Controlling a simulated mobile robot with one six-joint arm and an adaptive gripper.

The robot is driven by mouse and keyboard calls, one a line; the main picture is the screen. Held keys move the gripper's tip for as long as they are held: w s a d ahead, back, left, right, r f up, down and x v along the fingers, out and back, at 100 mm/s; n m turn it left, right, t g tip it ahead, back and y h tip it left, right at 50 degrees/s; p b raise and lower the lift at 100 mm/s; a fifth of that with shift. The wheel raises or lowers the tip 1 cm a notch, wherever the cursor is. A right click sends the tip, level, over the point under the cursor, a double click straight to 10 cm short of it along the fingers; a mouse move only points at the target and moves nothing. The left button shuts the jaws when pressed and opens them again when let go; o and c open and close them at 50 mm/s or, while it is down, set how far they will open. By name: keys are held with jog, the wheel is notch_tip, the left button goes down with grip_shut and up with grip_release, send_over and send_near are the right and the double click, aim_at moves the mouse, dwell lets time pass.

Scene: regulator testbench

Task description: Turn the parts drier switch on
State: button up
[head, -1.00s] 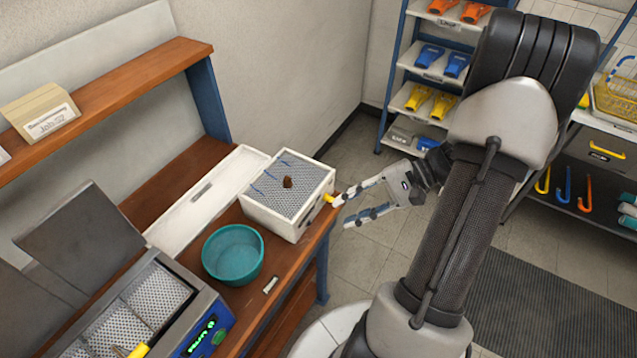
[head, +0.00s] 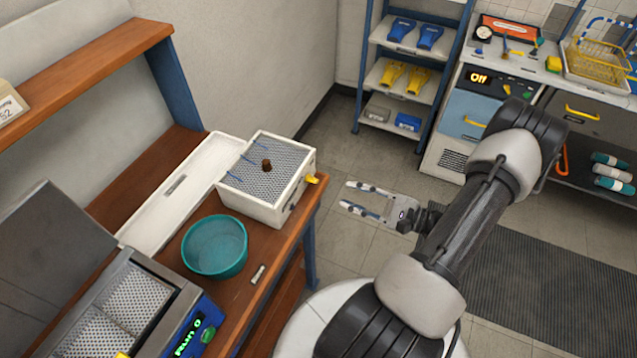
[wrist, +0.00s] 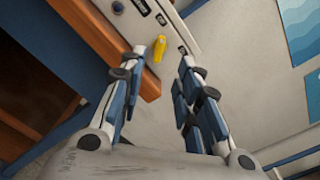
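A white box with a grey mesh top (head: 265,170), apparently the parts drier, stands at the bench's right end; I read no name on it. A yellow switch lever (head: 312,180) sticks out of its right face. In the wrist view the yellow lever (wrist: 160,47) shows just beyond and between my fingertips, beside dark markings on the white face. My gripper (head: 346,196) is open and empty. In the head view its fingers point left toward the lever, with a visible gap. Whether the switch is on or off I cannot tell.
A teal bowl (head: 215,247) and a device with a green display (head: 188,335) share the wooden bench. The bench's edge (wrist: 147,85) lies close beside my left finger in the wrist view. A cabinet with a display reading "Off" (head: 480,78) stands at the back right. Open floor lies between.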

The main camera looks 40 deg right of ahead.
aim_at(316, 182)
jog(key=b+x, duration=0.1)
jog(key=x, duration=0.9)
jog(key=shift+w+a, duration=0.1)
grip_shut()
